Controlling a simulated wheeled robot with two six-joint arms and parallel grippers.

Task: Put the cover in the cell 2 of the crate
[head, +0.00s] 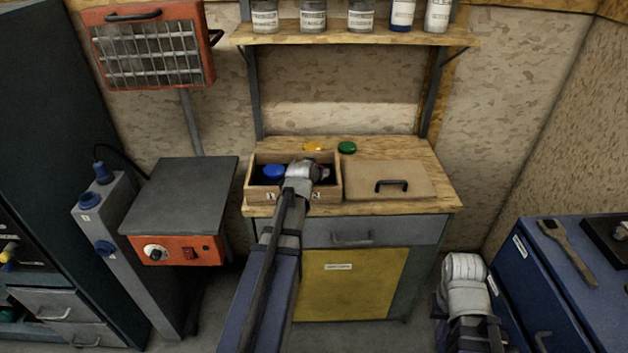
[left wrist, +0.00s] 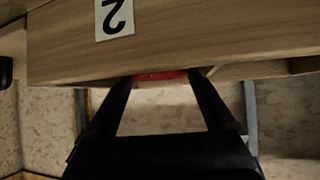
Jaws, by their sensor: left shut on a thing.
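The open wooden crate (head: 250,195) stands on the left of the bench, with number labels on its front. My left arm reaches over its right part, and the wrist hides the gripper and much of that cell in the head view. In the left wrist view my left gripper (left wrist: 162,82) is shut on a red cover (left wrist: 160,75), of which only a thin strip shows below the crate wall with the upside-down label 2 (left wrist: 114,17). A blue cover (head: 273,171) lies in the crate's left cell. My right gripper (head: 465,285) hangs low at the right; its fingers are not clear.
A yellow cover (head: 313,146) and a green cover (head: 347,147) lie behind the crate. A wooden board with a black handle (head: 391,185) lies right of it. A shelf of jars (head: 355,38) hangs above. A blue cabinet (head: 560,270) stands at the right.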

